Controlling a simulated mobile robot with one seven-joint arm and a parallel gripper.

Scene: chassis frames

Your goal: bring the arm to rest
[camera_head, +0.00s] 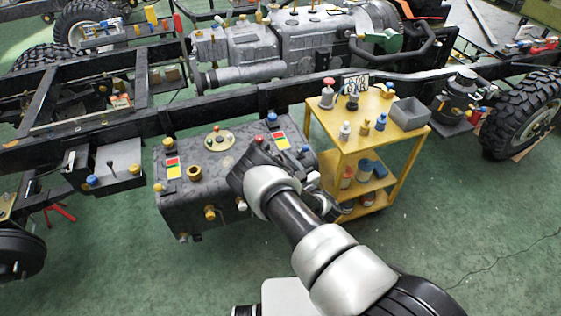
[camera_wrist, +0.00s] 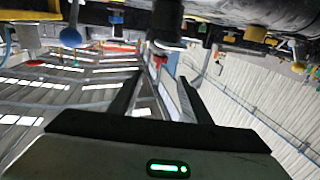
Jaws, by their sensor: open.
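My arm (camera_head: 302,222) rises from the bottom right of the head view and bends in front of a dark grey tank (camera_head: 190,213) on the chassis frame. In the head view, I cannot make out the fingers at its end. In the wrist view, my gripper (camera_wrist: 156,88) has its two dark fingers spread apart. Nothing is held between them. The wrist view looks tilted or upside down, with roof lights at the left, a pale ribbed wall at the right and blurred dark parts along the top.
A yellow trolley (camera_head: 350,146) with bottles and a grey bin (camera_head: 409,113) stands close right of my arm. The chassis rail (camera_head: 225,112) runs behind, with an engine (camera_head: 290,45) beyond. A wheel (camera_head: 522,115) is at the right. Green floor (camera_head: 450,220) at lower right is clear.

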